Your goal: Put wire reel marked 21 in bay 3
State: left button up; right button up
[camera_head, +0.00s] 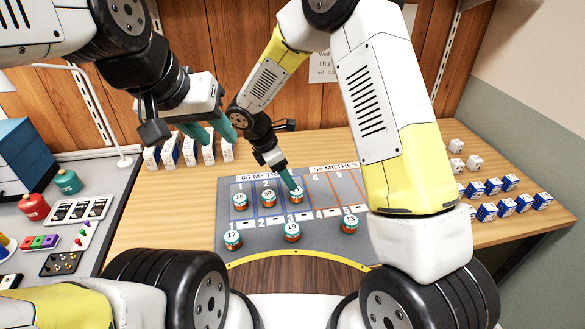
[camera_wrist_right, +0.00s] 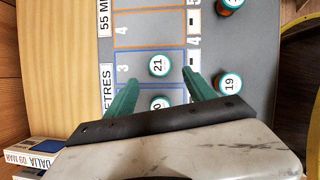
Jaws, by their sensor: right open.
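The wire reel marked 21 (camera_wrist_right: 158,66) stands upright inside the blue outline of bay 3 (camera_wrist_right: 123,68) in the right wrist view. It also shows in the head view (camera_head: 296,196), partly hidden by my right gripper's fingers. My right gripper (camera_head: 290,185) is open above the mat at bay 3. In the wrist view its teal fingertips (camera_wrist_right: 160,80) are spread to either side of the reel, with a gap to each. My left gripper (camera_head: 215,128) is raised at the upper left, its teal fingers apart and empty.
Bays 1 and 2 hold reels, one marked 15 (camera_head: 240,201). Reels marked 17 (camera_head: 233,240), 19 (camera_head: 292,232) and 13 (camera_head: 350,224) stand along the mat's (camera_head: 262,238) front. Bay 4 (camera_wrist_right: 122,30) is empty. Small boxes (camera_head: 510,207) stand at the right.

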jog(key=s+d+r+m+y, duration=0.1)
jog(key=s+d+r+m, duration=0.4)
jog(key=r, duration=0.4)
jog(key=s+d+r+m+y, duration=0.2)
jog(key=d+r+m, duration=0.35)
jog(key=r, duration=0.45)
jog(key=s+d+r+m+t+y, duration=0.1)
jog(key=s+d+r+m+t, duration=0.1)
jog(key=s, duration=0.5)
jog(key=s+d+r+m+t+y, duration=0.2)
jog(key=s+d+r+m, duration=0.3)
jog(key=m, duration=0.4)
jog(key=shift+s+r, duration=0.45)
jog(key=shift+s, duration=0.45)
